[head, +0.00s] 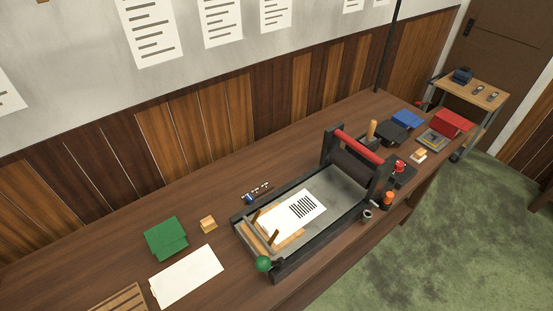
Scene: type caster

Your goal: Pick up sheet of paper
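A blank white sheet of paper (187,276) lies flat on the wooden workbench at the lower left, close to the bench's front edge. A second sheet, with dark printed lines (292,213), lies on the bed of a small press (345,192) in the middle of the bench. Neither of my grippers is in the head view, so where they are relative to the paper does not show.
A green block (166,238) and a small wooden block (209,225) stand behind the blank sheet. A slatted wooden piece (120,300) lies left of it. The press, with a green knob (263,264), stands to its right. Bare bench (60,265) shows at left.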

